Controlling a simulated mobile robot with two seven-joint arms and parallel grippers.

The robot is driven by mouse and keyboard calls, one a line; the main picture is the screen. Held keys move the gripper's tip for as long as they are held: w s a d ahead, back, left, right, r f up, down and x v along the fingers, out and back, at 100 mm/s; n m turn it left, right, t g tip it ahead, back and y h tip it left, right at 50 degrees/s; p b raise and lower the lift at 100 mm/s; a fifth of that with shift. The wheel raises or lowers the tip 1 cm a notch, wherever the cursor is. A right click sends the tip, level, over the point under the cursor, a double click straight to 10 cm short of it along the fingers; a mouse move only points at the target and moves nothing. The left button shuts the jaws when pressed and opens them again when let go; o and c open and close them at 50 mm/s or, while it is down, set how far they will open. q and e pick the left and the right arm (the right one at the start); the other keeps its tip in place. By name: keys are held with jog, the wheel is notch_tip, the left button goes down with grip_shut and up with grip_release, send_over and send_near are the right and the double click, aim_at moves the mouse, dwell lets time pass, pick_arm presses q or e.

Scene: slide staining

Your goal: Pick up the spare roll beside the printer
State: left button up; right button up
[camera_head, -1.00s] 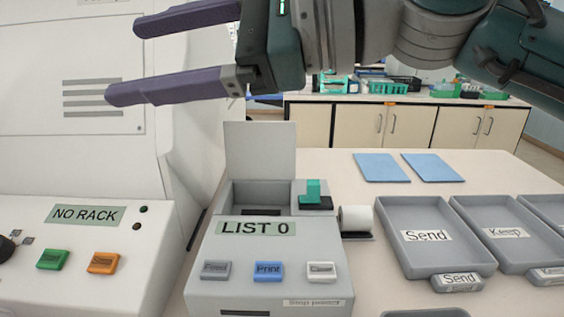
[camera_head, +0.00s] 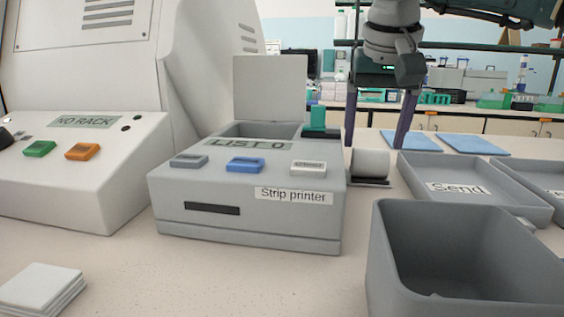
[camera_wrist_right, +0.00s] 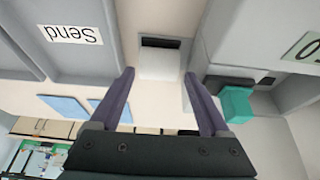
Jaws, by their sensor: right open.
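The white spare roll (camera_head: 370,163) lies on a dark holder (camera_head: 370,182) to the right of the grey strip printer (camera_head: 250,200). My right gripper (camera_head: 377,142) points down above and behind the roll, with its purple fingers apart. In the right wrist view the roll (camera_wrist_right: 160,66) shows beyond the open fingertips (camera_wrist_right: 158,72), roughly centred between them, with nothing gripped. The printer's lid stands up and its display reads LIST 0. A teal piece (camera_head: 317,118) sits on the printer's back right corner. My left gripper is not in view.
A grey tray labelled Send (camera_head: 500,207) stands close to the right of the roll. A deep grey bin (camera_head: 385,270) is in front of it. Blue sheets (camera_head: 478,143) lie behind. A white machine (camera_head: 85,190) stands at the left.

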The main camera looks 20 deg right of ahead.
aim_at(372, 152)
jog(key=x, duration=0.5)
jog(key=shift+d, duration=0.1)
jog(key=shift+c, duration=0.3)
jog(key=c, duration=1)
jog(key=shift+r, duration=0.1)
